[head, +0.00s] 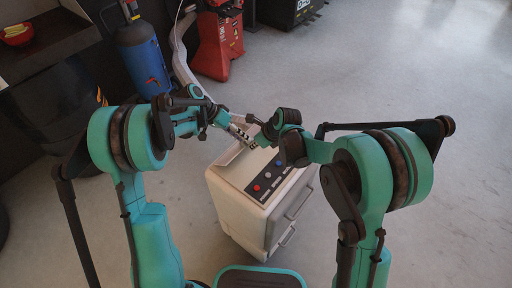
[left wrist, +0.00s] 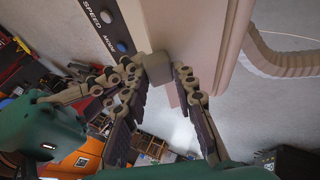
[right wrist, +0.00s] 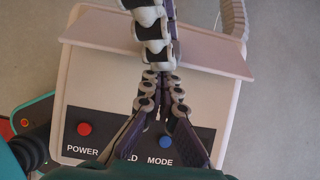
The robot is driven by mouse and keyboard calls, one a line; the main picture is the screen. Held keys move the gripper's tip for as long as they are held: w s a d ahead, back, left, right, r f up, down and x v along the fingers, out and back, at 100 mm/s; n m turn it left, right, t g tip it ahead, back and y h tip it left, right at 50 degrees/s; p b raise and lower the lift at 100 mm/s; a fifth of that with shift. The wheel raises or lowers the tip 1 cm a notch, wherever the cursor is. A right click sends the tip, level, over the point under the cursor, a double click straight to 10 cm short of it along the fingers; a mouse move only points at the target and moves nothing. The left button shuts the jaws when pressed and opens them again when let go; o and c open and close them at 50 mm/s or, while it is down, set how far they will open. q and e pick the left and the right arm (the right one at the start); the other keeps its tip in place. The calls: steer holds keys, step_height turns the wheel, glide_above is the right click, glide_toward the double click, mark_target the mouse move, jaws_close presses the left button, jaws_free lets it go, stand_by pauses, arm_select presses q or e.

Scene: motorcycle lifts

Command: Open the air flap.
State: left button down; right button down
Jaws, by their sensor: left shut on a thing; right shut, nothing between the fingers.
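The air flap is a pale, wide panel across the back of the top of a white portable air unit (head: 232,208); it stands tilted up. The flap (right wrist: 205,50) spans the unit in the right wrist view. In the left wrist view my left gripper (left wrist: 162,78) has its fingers on both sides of a small grey block (left wrist: 155,66) at the flap's edge, and is shut on it. My right gripper (right wrist: 158,88) is shut and empty above the control panel (right wrist: 105,130), close to the left fingers. In the head view the arms partly hide the flap.
The panel has a red button (head: 256,188) and blue and white ones. A pale hose (head: 180,60) rises behind the unit. A blue cylinder (head: 143,62) and a red machine (head: 217,45) stand at the back. The floor to the right is clear.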

arm_select(q)
steer(key=shift+d+r, duration=0.1)
arm_select(e)
steer(key=shift+w+a+r, duration=0.3)
steer(key=shift+a+r, duration=0.25)
steer(key=shift+r, duration=0.1)
arm_select(q)
steer(key=shift+s+d, duration=0.1)
arm_select(e)
steer(key=shift+r, duration=0.1)
arm_select(q)
steer(key=c, duration=1.4)
jaws_free()
steer(key=shift+o, duration=0.9)
steer(key=shift+d, duration=0.1)
arm_select(e)
steer(key=shift+d, duration=0.15)
arm_select(q)
steer(key=shift+a, duration=0.2)
